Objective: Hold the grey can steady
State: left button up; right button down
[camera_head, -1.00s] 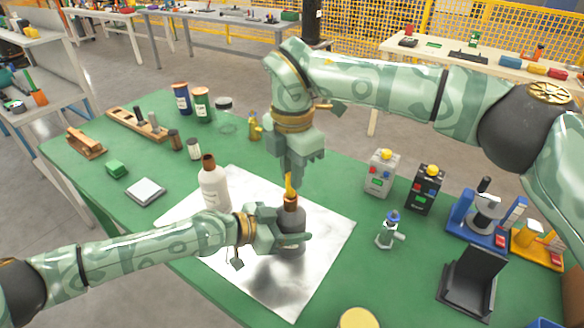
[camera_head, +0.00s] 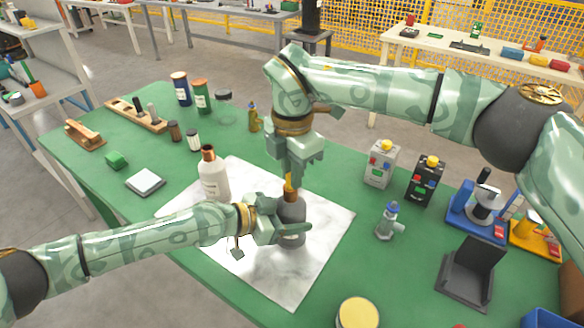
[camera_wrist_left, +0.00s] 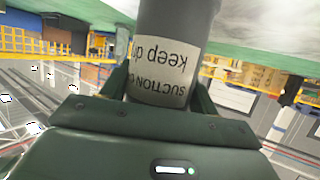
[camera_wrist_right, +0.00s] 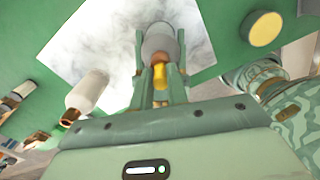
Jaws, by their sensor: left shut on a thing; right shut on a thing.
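The grey can (camera_head: 291,214) has a copper-coloured neck and stands upright on the white sheet (camera_head: 311,275). My left gripper (camera_head: 288,231) is shut around its body from the left. The left wrist view shows the can (camera_wrist_left: 175,25) between the fingers, with a pale label reading "SUCTION" and "keep". My right gripper (camera_head: 292,180) points down above the can, shut on a yellow-orange piece (camera_head: 290,182). In the right wrist view this piece (camera_wrist_right: 160,76) lines up with the neck and appears to meet it. Whether it sits inside the neck is unclear.
A white bottle (camera_head: 214,182) with a copper neck stands left of the can on the sheet. A grey box (camera_head: 381,166), a black box (camera_head: 424,183) and a small grey-and-blue bottle (camera_head: 386,222) stand to the right. A yellow-topped tin (camera_head: 358,313) is near the front.

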jog(key=shift+f, duration=0.35)
jog(key=c, duration=1.3)
grip_release()
jog(key=shift+r, duration=0.1)
notch_tip(320, 180, up, 12)
pick_arm(q)
jog(key=o, duration=1.4)
pick_arm(e)
jog(key=shift+w, duration=0.1)
